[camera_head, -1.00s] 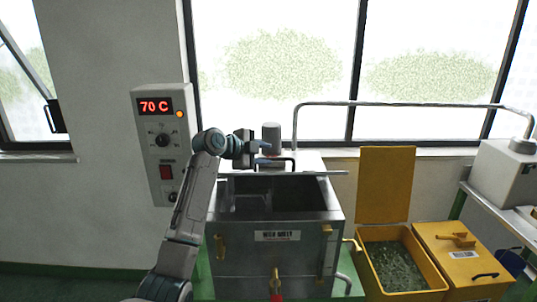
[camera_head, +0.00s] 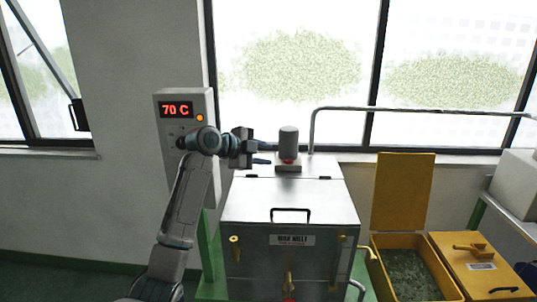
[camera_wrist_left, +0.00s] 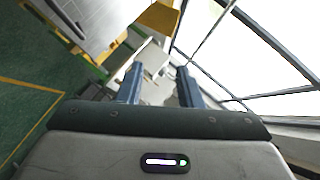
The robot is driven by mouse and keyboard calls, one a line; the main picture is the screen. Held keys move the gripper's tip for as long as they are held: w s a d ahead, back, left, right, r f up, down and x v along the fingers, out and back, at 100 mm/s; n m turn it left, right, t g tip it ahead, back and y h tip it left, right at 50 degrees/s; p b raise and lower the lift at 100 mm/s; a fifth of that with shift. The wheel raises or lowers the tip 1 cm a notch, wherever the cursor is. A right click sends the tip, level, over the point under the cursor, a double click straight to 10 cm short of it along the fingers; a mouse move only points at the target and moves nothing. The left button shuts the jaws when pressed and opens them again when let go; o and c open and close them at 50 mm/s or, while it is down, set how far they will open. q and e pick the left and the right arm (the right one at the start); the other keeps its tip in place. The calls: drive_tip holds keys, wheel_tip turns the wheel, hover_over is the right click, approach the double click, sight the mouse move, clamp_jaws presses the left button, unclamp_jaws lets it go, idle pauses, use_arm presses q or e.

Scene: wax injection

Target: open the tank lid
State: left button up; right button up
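The steel wax tank (camera_head: 262,262) stands in the middle of the head view. Its flat metal lid (camera_head: 285,192) lies down over the top and hides the inside. A dark bar handle (camera_head: 290,211) is near the lid's front edge. My left gripper (camera_head: 265,153) is above the lid's back left corner, behind and apart from the handle. Its fingers stand apart with nothing held between them, as the left wrist view (camera_wrist_left: 160,85) also shows. My right gripper is not in view.
A grey motor cylinder (camera_head: 289,143) stands at the tank's back, just right of my left gripper. A control box (camera_head: 203,105) reading 70 C is on the wall at left. An open yellow bin (camera_head: 452,290) of green bits stands at right. A pipe rail (camera_head: 420,109) runs behind.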

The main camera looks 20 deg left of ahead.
use_arm(q)
drive_tip(key=shift+s+a+r, duration=0.3)
drive_tip(key=shift+s, duration=0.15)
idle(0.3)
